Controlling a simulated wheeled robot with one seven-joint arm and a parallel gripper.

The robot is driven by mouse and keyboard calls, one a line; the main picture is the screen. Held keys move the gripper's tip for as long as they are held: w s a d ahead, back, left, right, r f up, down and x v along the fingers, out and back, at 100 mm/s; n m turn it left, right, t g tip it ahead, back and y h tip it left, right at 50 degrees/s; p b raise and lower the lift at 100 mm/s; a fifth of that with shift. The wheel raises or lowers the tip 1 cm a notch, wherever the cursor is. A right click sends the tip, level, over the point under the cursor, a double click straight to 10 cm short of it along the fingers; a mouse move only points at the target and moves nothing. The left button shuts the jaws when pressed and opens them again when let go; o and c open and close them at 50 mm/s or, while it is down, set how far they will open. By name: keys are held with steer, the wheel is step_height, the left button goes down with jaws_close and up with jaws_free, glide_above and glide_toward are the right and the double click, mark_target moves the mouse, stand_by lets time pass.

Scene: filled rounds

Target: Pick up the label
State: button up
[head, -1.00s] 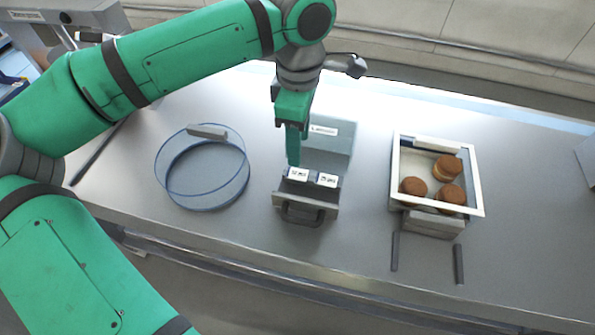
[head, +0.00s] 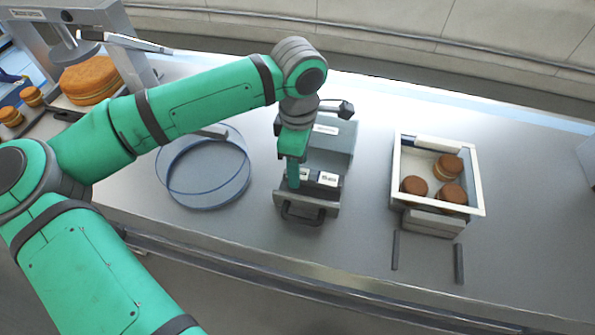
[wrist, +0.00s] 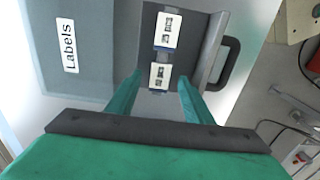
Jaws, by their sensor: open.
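Two small white labels with dark print lie in the pulled-out drawer (head: 325,197) of a grey box (head: 333,140) marked "Labels". In the head view the right label (head: 327,178) shows clearly, and the left label (head: 304,175) is partly hidden by my gripper (head: 293,184). In the wrist view my gripper (wrist: 160,80) is open, with one finger on each side of the nearer label (wrist: 159,76). The farther label (wrist: 168,31) lies beyond the fingertips. I cannot tell whether the fingers touch the nearer label.
A clear round container with blue rims (head: 208,205) stands left of the box. A white-framed tray (head: 479,190) holding several brown filled rounds (head: 448,167) stands to the right. The drawer's handle (head: 302,214) faces the counter's front edge. The counter (head: 365,215) between box and tray is clear.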

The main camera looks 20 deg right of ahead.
steer(key=shift+f, duration=0.25)
stand_by(0.5)
steer(key=c, duration=0.8)
